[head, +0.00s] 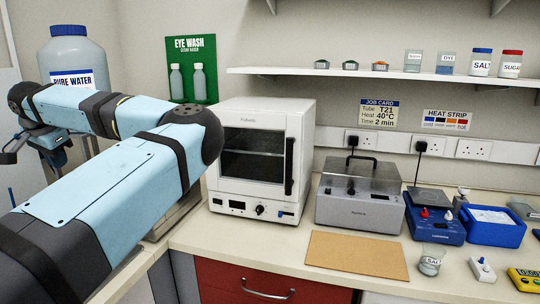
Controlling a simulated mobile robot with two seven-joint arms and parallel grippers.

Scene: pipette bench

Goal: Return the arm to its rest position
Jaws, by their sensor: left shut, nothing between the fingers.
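My left arm, light blue with dark bands, comes in from the lower left, bends at a dark elbow, and folds back to the left edge. My left gripper (12,153) is at the far left edge, in front of the wall side and below the water bottle. It is small and partly hidden by my arm, and it looks shut and empty. It is apart from the things on the bench. My right gripper is not in view.
A white oven (262,155) and a grey lidded water bath (360,195) stand on the bench, right of my elbow. A tan mat (357,254) lies bare in front. A blue tray (492,228) is at the right. A pure water bottle (74,58) stands behind my forearm.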

